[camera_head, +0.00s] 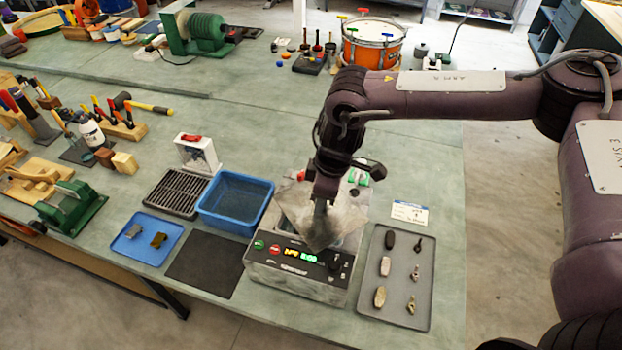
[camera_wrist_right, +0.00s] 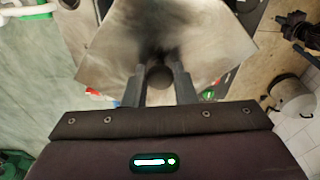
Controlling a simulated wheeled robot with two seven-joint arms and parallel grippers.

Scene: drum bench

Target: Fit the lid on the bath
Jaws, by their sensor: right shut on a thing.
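The bath is a steel box with a dark control panel and lit green digits (camera_head: 297,282) at the front middle of the bench. The lid (camera_head: 343,227) is a thin grey metal sheet over the bath, turned out of line with its edges and apparently tilted. It also fills the top of the right wrist view (camera_wrist_right: 215,40). My right gripper (camera_head: 320,205) is shut on the lid's round dark knob (camera_wrist_right: 159,77) and points down. The lid hides most of the bath's opening, so I cannot tell whether they touch. My left gripper is not in view.
A blue tub (camera_head: 236,200), a dark rack (camera_head: 178,192) and a blue tray (camera_head: 147,238) stand left of the bath. A grey tray (camera_head: 397,310) with several small parts lies to its right, near a white card (camera_head: 410,213). An orange drum (camera_head: 372,45) stands behind.

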